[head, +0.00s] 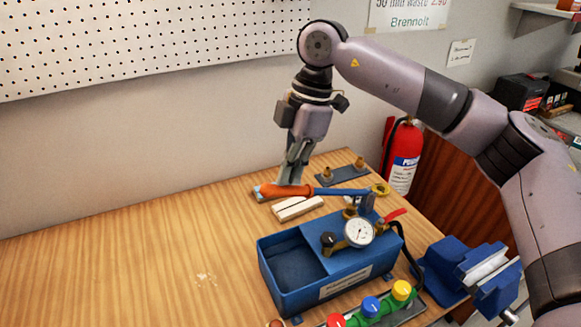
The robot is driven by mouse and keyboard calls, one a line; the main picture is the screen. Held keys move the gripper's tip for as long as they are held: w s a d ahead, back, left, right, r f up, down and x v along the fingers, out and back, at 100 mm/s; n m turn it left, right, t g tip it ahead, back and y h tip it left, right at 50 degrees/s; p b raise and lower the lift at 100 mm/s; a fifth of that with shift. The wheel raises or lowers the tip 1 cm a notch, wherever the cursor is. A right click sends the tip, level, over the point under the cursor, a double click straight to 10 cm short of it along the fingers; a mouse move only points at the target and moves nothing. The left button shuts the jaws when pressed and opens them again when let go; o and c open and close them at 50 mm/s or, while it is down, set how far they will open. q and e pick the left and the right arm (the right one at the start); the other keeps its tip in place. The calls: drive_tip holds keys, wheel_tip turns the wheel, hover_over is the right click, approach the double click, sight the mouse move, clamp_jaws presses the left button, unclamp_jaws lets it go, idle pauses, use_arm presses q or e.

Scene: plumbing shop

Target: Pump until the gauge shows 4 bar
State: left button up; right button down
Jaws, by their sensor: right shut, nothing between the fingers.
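The blue test pump (330,281) stands on the wooden bench, with an open tank at its left. Its round white gauge (359,232) faces me, but the needle is too small to read. The pump lever (342,191) is blue with an orange grip (287,191) and reaches left from the pump, lying roughly level. My right gripper (290,181) points down, shut and empty, with its fingertips right at the orange grip. I cannot tell whether they touch it. My left gripper is out of view.
Light wooden blocks (298,208) lie below the grip. A plate with brass fittings (342,175) lies behind the lever. A blue vise (469,275) and a manifold with coloured knobs (371,306) are near the front right. The bench's left side (120,265) is mostly clear.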

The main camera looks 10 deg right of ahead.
drive_tip(key=w+d+b+x, duration=0.1)
drive_tip(key=b+x, duration=0.6)
drive_tip(key=x, duration=0.4)
drive_tip(key=p+v, duration=0.3)
drive_tip(key=v, duration=0.1)
drive_tip(key=p+v, duration=0.2)
drive_tip(key=v, duration=0.2)
drive_tip(key=s+a+p+v, duration=0.1)
drive_tip(key=p+v, duration=0.2)
drive_tip(key=v, duration=0.1)
drive_tip(key=shift+r+p, duration=0.2)
drive_tip(key=shift+p, duration=0.15)
drive_tip(key=shift+f, duration=0.1)
drive_tip(key=w+d+b+x, duration=0.1)
drive_tip(key=b+x, duration=0.8)
drive_tip(key=x, duration=0.3)
drive_tip(key=p+v, duration=0.3)
drive_tip(key=v, duration=0.1)
drive_tip(key=p+v, duration=0.3)
drive_tip(key=v, duration=0.1)
drive_tip(key=s+a+p+v, duration=0.1)
drive_tip(key=p+v, duration=0.2)
drive_tip(key=v, duration=0.1)
